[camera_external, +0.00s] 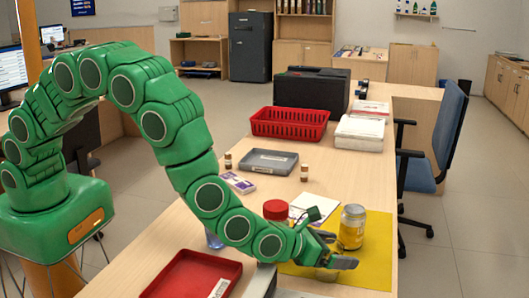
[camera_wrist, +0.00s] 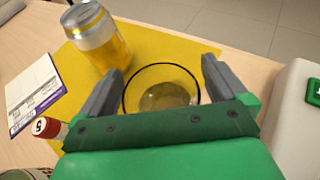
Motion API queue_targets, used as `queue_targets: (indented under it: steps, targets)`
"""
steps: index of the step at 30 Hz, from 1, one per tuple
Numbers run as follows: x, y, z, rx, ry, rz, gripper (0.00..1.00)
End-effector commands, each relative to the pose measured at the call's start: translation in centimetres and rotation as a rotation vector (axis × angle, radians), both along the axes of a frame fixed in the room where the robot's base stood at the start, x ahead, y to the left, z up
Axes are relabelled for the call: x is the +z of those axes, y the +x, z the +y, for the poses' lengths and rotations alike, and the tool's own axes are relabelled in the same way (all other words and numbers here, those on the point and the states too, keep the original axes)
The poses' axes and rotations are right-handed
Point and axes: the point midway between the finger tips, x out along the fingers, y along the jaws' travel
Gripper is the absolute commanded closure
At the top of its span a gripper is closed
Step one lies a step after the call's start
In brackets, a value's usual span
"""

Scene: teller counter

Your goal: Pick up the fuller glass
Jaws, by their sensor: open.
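A tall clear glass (camera_external: 351,236) with amber contents over much of its height stands upright on the yellow mat (camera_external: 378,255). It also shows in the wrist view at upper left (camera_wrist: 112,52), apart from my fingers. A second, round-rimmed glass (camera_wrist: 162,100) lies between my fingers in the wrist view, with a yellowish bottom; its fill level is hard to tell. In the external view it is mostly hidden at my gripper (camera_external: 340,250). My gripper is open, with a finger on each side of this second glass (camera_wrist: 160,68); I cannot tell whether either touches it.
A red tray (camera_external: 195,275) lies at the front left of the counter. A red basket (camera_external: 290,124), a grey tray (camera_external: 268,161) and stacked papers (camera_external: 360,132) are farther back.

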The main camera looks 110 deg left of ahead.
Motion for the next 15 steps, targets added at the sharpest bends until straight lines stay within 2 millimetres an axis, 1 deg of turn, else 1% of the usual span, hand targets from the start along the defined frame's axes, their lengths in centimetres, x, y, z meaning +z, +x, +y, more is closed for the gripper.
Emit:
queue_targets:
  steps: [2,12,15]
  targets:
    - [-0.01,-0.01,-0.01,0.0,0.0,0.0,0.03]
    - [-0.03,-0.05,-0.01,0.0,-0.001,0.001,0.55]
    - [-0.03,-0.05,-0.01,0.0,-0.001,0.001,0.69]
